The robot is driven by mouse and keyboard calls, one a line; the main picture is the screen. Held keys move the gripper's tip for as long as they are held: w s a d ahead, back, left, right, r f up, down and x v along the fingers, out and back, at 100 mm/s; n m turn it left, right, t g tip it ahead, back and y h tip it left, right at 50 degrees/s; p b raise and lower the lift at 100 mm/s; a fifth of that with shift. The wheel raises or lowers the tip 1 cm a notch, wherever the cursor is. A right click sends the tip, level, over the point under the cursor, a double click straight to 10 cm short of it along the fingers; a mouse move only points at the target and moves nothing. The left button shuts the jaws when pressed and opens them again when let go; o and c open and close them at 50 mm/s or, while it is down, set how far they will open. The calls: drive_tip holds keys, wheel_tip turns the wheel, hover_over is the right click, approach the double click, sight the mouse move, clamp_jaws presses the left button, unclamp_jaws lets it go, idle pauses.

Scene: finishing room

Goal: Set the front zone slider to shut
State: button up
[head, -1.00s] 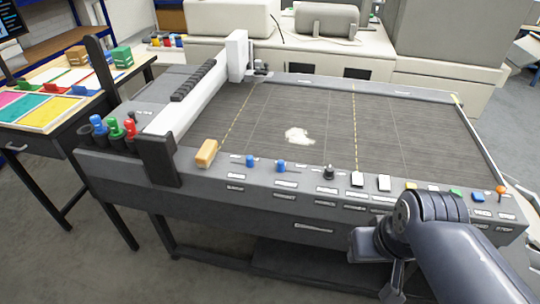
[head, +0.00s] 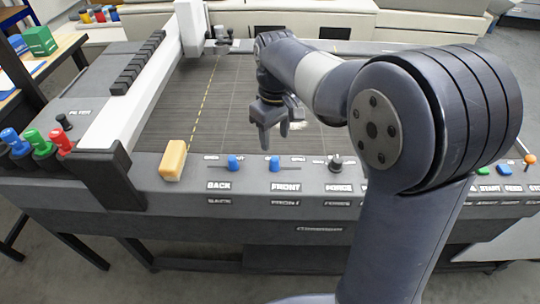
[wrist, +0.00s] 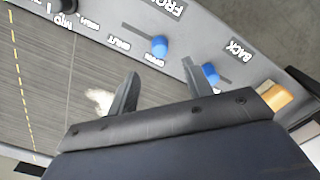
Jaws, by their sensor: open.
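The front zone slider has a blue knob (head: 274,163) on the table's front panel above the FRONT label. It also shows in the wrist view (wrist: 160,46), by the OPEN end of its slot, away from SHUT. My gripper (head: 275,132) is open and empty, pointing down above the dark bed, just behind the panel in the head view. In the wrist view its two fingers (wrist: 160,68) stand apart, with the front knob beyond the gap between them. I see no contact with the knob.
The back slider's blue knob (head: 234,162) is close on the left. A yellow-tan block (head: 174,160) and white gantry (head: 150,90) stand farther left. A black FORCE knob (head: 335,163) is to the right. A pale patch (wrist: 100,99) lies on the bed.

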sight(275, 158)
wheel_tip(275, 158, down, 9)
drive_tip(key=shift+f, duration=0.1)
drive_tip(key=shift+c, duration=0.2)
clamp_jaws()
idle(0.5)
